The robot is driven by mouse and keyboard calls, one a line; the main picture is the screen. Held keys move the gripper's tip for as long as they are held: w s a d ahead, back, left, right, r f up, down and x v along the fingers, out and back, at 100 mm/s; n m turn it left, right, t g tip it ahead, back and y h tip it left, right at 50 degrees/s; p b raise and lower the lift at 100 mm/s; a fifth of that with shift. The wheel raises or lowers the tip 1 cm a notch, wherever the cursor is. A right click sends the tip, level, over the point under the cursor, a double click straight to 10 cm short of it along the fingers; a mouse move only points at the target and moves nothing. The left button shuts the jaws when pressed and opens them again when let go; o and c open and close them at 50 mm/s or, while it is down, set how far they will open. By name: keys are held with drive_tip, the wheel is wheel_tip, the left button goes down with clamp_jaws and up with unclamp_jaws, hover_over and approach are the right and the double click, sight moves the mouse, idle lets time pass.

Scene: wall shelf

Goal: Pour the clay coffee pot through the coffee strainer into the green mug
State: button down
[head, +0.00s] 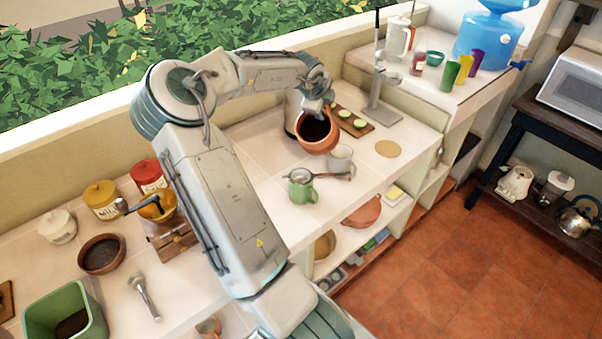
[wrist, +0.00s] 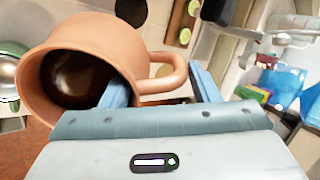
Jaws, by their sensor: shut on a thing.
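The clay coffee pot (head: 318,137) is a terracotta pot with dark coffee inside. My gripper (wrist: 163,92) is shut on its handle in the wrist view, where the pot (wrist: 110,48) fills the upper left. The pot is held above the counter, its mouth tilted toward the head camera. The coffee strainer (head: 301,174) rests on top of the green mug (head: 302,192), its handle pointing right. The mug stands upright near the counter's front edge, below and slightly left of the pot. The fingertips are hidden in the head view.
A clear glass (head: 341,157) stands close behind the strainer handle. A wooden board with green slices (head: 352,122) lies behind the pot. A metal stand (head: 379,105) and a round tan mat (head: 388,149) are to the right. The counter's front edge is near the mug.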

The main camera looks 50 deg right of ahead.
drive_tip(key=shift+r, duration=0.1)
drive_tip(key=shift+w+a, duration=0.15)
drive_tip(key=shift+s+a+r+h, duration=0.1)
drive_tip(key=shift+s+a+h, duration=0.1)
drive_tip(key=shift+a+h, duration=0.1)
drive_tip(key=shift+w+a, duration=0.1)
drive_tip(key=shift+s, duration=0.2)
drive_tip(key=shift+w+a+h, duration=0.1)
drive_tip(key=shift+a+h, duration=0.1)
drive_tip(key=shift+h, duration=0.1)
